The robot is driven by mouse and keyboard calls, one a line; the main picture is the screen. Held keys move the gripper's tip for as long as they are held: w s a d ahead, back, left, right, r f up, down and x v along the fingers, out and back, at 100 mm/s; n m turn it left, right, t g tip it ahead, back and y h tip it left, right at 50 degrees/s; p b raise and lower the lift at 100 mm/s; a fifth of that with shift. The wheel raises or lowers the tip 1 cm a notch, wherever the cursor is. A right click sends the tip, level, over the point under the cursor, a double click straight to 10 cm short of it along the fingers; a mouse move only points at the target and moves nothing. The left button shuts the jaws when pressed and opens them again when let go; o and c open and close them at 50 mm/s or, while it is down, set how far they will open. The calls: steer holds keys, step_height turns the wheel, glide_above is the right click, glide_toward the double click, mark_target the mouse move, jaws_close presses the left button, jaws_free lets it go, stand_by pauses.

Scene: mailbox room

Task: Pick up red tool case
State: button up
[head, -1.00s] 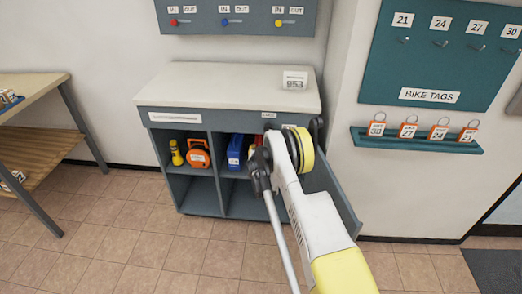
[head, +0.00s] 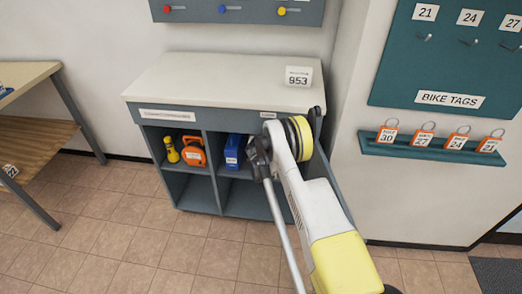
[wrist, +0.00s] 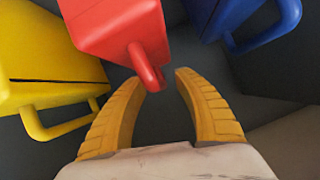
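The red tool case (wrist: 112,30) is at the top of the wrist view, with its looped handle (wrist: 147,72) toward me. My gripper (wrist: 155,78) is open and empty. The handle's end lies just beyond and between its two yellow fingertips, and I see no clear contact. In the head view my gripper (head: 258,160) is at the cabinet's right compartment, and the arm hides the red case there.
A yellow case (wrist: 45,60) is left of the red one and a blue case (wrist: 250,20) is right. The grey cabinet (head: 200,196) also holds an orange item (head: 193,151) and a yellow flashlight (head: 171,149). A table (head: 45,120) stands at the left.

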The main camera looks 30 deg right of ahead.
jaws_close()
steer(key=shift+w+d+r, duration=0.1)
steer(key=shift+d+r, duration=0.05)
steer(key=shift+r, duration=0.05)
stand_by(0.3)
